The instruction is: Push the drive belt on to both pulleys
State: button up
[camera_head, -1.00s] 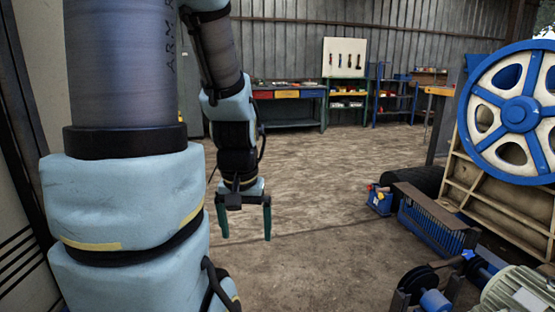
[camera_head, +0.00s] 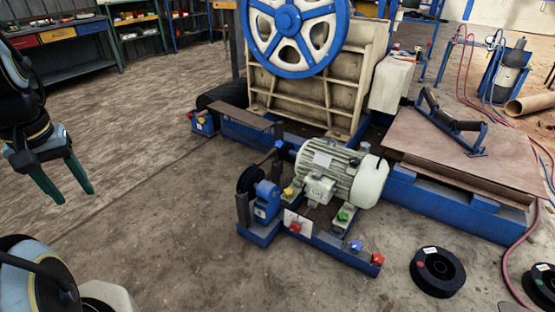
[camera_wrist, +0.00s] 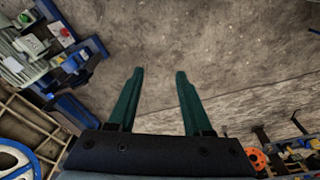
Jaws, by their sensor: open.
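My gripper (camera_head: 77,196) hangs at the far left of the head view, open and empty, with its green fingers pointing down. It also shows in the wrist view (camera_wrist: 159,72), with bare floor between the fingers. It is well apart from the drive unit. A black wheel (camera_head: 250,180), which looks like a pulley, stands upright beside a blue housing (camera_head: 266,199) on a blue floor frame. A grey-green motor (camera_head: 335,170) sits on the same frame, to the right. I cannot make out a drive belt or a second pulley.
A blue-and-white flywheel (camera_head: 289,17) stands behind the motor. Two black ring-shaped parts, one at the front (camera_head: 437,271) and one at the right edge (camera_head: 541,285), lie on the floor. A brown plate (camera_head: 455,150) is at right. The floor between gripper and frame is clear.

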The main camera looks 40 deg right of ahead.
aim_at(261, 160)
jog(key=z, duration=1.45)
jog(key=i+j+u, duration=0.1)
jog(key=i+j, duration=0.2)
jog(key=i, duration=0.15)
jog(key=i+j+u, duration=0.1)
jog(key=i+j, duration=0.2)
jog(key=i, duration=0.15)
jog(key=i+j+u, duration=0.15)
jog(key=i, duration=0.3)
jog(key=i+j+u, duration=0.1)
jog(key=i+j, duration=0.2)
jog(key=i, duration=0.2)
jog(key=i+j+u, duration=0.1)
jog(key=i, duration=0.35)
